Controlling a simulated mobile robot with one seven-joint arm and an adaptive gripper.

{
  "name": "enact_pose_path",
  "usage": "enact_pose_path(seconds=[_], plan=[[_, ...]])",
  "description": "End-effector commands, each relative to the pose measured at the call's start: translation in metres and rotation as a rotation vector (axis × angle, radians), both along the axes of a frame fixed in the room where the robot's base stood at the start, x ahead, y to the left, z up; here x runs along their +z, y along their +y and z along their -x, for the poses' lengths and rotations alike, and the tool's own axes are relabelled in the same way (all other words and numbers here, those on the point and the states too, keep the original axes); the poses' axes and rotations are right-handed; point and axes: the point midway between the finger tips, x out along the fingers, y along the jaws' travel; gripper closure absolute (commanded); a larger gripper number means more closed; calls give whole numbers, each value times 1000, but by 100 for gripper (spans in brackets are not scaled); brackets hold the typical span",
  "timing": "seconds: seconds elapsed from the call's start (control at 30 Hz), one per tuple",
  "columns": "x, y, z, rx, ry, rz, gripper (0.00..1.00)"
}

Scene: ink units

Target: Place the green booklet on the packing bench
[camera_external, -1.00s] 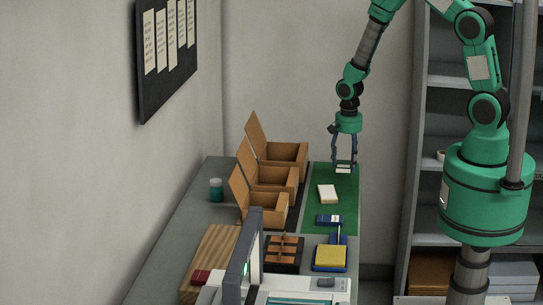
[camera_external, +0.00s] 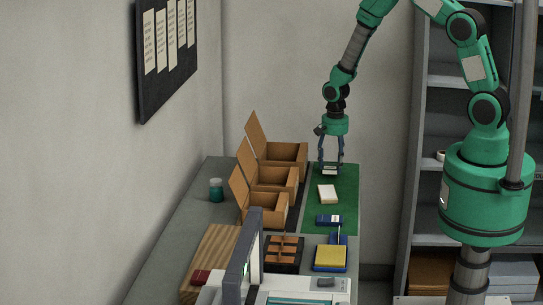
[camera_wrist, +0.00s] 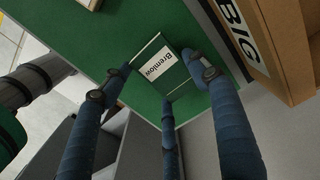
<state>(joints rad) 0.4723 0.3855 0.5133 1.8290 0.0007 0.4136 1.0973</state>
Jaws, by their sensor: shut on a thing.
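The green booklet (camera_wrist: 152,75), with a white label reading "Bremlow", lies between my gripper's dark blue fingers in the wrist view. My gripper (camera_external: 330,169) is shut on it over the far end of the green mat on the packing bench (camera_external: 190,225). In the external view only a small pale patch of the booklet shows between the fingertips. I cannot tell whether it touches the mat. The fingers also show in the wrist view (camera_wrist: 160,76).
Three open cardboard boxes (camera_external: 285,152) stand left of the green mat (camera_external: 346,200); one shows "BIG" in the wrist view (camera_wrist: 240,30). A pale booklet (camera_external: 327,194) and a blue item (camera_external: 329,220) lie nearer on the mat. A yellow-topped item (camera_external: 330,257) is nearer still.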

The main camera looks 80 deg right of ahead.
Motion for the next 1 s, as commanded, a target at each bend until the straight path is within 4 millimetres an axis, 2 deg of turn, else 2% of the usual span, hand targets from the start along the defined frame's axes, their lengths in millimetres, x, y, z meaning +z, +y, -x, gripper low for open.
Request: enact_pose_path(seconds=[0.2,0.67,0.7,0.77,0.8,1.0], plan=[[-20,0,0,0,0,0,66],[-24,0,0,0,-1,0,66],[-25,0,0,0,-1,0,36],[-24,0,0,0,-1,0,24],[-24,0,0,0,-1,0,21],[-24,0,0,0,-1,0,21]])
